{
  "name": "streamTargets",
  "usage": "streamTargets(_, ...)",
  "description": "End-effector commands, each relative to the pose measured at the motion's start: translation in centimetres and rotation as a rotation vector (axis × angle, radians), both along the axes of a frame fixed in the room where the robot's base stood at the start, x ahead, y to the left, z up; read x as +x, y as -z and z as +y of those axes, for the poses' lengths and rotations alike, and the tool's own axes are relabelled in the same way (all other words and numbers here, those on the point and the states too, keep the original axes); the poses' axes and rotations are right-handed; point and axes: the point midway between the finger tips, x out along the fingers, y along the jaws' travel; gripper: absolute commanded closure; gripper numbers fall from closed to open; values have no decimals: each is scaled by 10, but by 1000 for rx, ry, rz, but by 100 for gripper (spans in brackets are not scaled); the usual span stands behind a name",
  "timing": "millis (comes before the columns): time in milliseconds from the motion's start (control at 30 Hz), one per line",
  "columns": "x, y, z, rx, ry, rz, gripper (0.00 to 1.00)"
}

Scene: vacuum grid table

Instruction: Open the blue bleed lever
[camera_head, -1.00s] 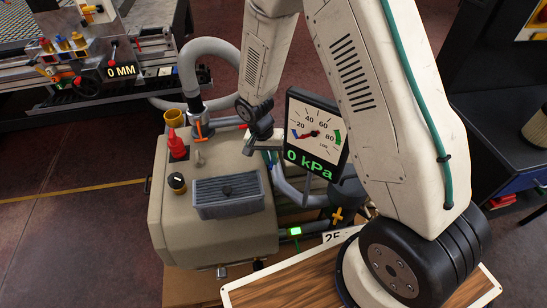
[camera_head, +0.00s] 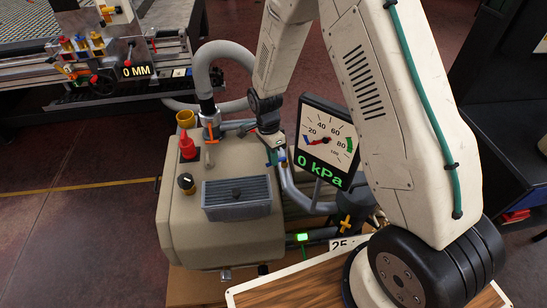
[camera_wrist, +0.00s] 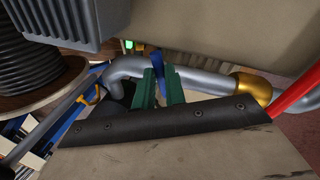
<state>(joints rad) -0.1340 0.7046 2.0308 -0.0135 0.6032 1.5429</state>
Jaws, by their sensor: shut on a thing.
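The blue bleed lever (camera_wrist: 158,72) shows in the wrist view between the two green fingers of my gripper (camera_wrist: 158,85), against a silver pipe. My gripper is shut on it; the fingers hide part of the lever. In the head view my gripper (camera_head: 274,152) is at the right side of the beige pump unit (camera_head: 225,240), near the grey pipework, and a small bit of blue shows beside its tips. The lever's exact angle cannot be told. The gauge (camera_head: 325,142) behind reads 0 kPa.
A red knob (camera_head: 187,147), a black dial (camera_head: 186,183) and a grey finned box (camera_head: 237,198) sit on the pump unit. A thick grey hose (camera_head: 203,68) rises behind. In the wrist view a brass fitting (camera_wrist: 250,87) and a black coil (camera_wrist: 35,78) flank the lever.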

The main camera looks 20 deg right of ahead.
Motion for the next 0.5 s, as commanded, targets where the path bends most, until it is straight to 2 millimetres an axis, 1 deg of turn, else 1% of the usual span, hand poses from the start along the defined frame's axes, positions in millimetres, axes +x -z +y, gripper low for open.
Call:
streamTargets(200, 4, -1, 0, 0, 48, -3, 100)
streamTargets(500, 4, -1, 0, 0, 57, -3, 100)
